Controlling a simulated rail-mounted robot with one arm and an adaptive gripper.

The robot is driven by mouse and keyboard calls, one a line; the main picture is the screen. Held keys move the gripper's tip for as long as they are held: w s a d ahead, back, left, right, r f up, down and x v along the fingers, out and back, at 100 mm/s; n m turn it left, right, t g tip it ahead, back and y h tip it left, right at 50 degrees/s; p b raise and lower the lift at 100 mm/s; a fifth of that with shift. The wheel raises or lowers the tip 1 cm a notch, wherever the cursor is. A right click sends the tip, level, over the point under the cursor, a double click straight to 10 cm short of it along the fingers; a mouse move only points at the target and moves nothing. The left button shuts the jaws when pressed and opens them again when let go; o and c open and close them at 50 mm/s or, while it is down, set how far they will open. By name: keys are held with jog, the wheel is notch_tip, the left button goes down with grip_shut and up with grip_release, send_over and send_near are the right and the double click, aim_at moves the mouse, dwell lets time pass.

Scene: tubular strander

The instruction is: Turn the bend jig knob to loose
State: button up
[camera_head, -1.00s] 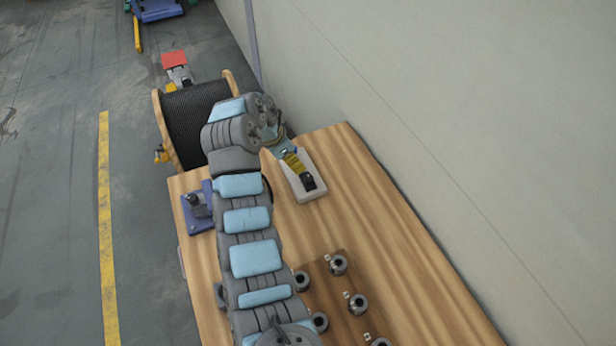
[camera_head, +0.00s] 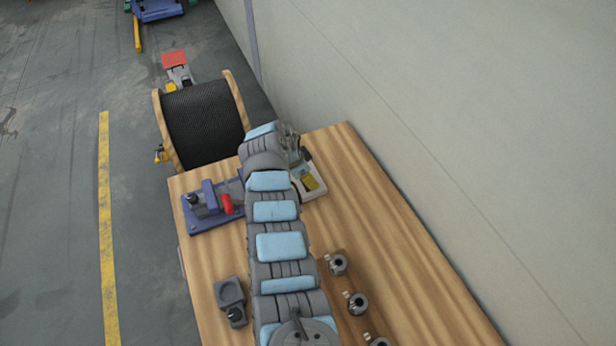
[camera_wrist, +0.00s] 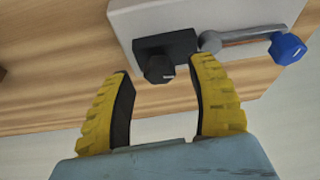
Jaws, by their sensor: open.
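A pale grey plate, seemingly the bend jig (camera_wrist: 190,18), lies on the wooden table in the wrist view. It carries a black block (camera_wrist: 178,45) with a small dark knob (camera_wrist: 160,69) on its near side. The knob has a short white mark. Beside the block, a grey lever arm (camera_wrist: 245,36) ends in a blue knob (camera_wrist: 287,48). My gripper (camera_wrist: 163,78) is open and empty, its yellow fingers on either side of the dark knob; I cannot tell if they touch it. In the head view the plate (camera_head: 318,190) is partly hidden by my arm.
A blue fixture with a red handle (camera_head: 227,204) and a grey fixture (camera_head: 231,299) stand left of my arm. Several round grey parts (camera_head: 357,302) sit on a brown board. A cable reel (camera_head: 203,122) stands beyond the table. The table's right side is clear.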

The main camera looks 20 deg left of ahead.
jog(key=shift+d+f, duration=0.1)
jog(key=shift+f, duration=0.25)
jog(key=shift+w, duration=0.1)
grip_shut()
jog(key=shift+r, duration=0.1)
